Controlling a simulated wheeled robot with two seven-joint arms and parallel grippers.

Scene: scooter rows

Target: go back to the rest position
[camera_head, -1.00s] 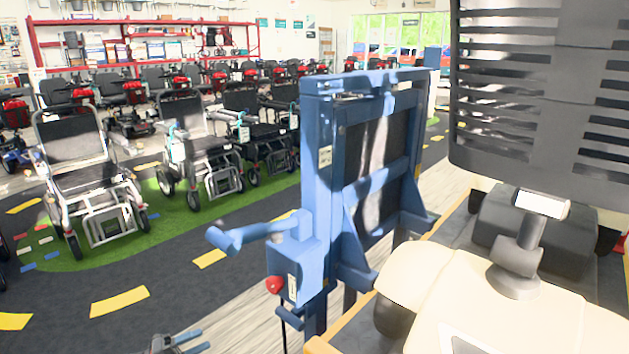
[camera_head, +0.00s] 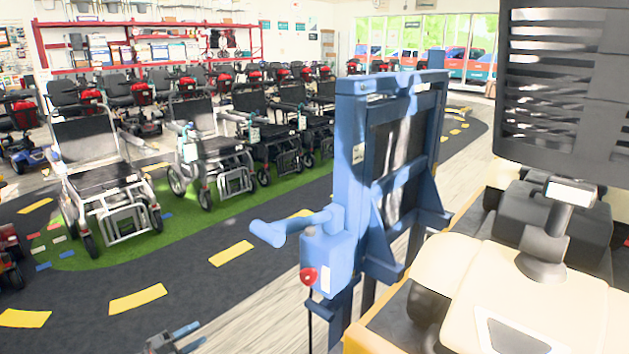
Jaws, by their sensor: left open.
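My left gripper (camera_head: 184,338) shows at the bottom edge of the head view, left of centre, low over the floor. Its two thin fingers are apart, with nothing seen between them. Most of the arm behind it is cut off by the frame. My right gripper is not in view.
A blue metal frame (camera_head: 353,160) with a lever and red knob stands right of centre. Wheelchairs (camera_head: 105,185) stand on green turf at left. The dark yellow-marked track (camera_head: 190,255) is clear.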

